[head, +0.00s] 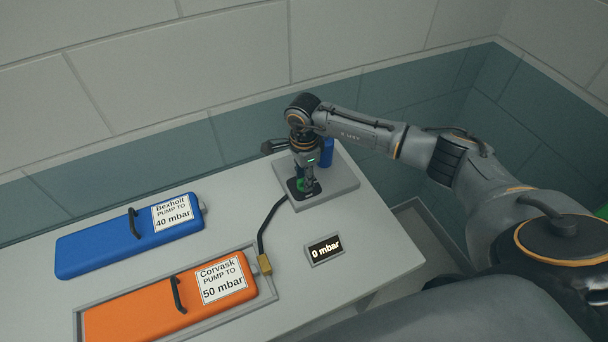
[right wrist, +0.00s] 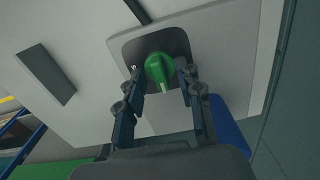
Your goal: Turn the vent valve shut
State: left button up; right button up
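The vent valve is a green knob (right wrist: 160,68) on a dark square plate (right wrist: 128,47), seen in the right wrist view. A pale pointer on the knob points toward the bottom of that view. My right gripper (right wrist: 160,72) has its two fingers apart, one on each side of the knob, with narrow gaps seeming to show. In the head view my right gripper (head: 304,180) points down over the valve, and a bit of green (head: 300,184) shows beneath it; the rest of the knob is hidden. My left gripper is not in view.
The valve sits on a grey block (head: 342,182) at the table's back right, with a blue cylinder (head: 327,152) behind. A display (head: 325,250) reads 0 mbar. A black hose (head: 264,228) runs to an orange Corvask case (head: 140,312); a blue Bexholt case (head: 100,243) lies behind it.

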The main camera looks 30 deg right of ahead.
grip_shut()
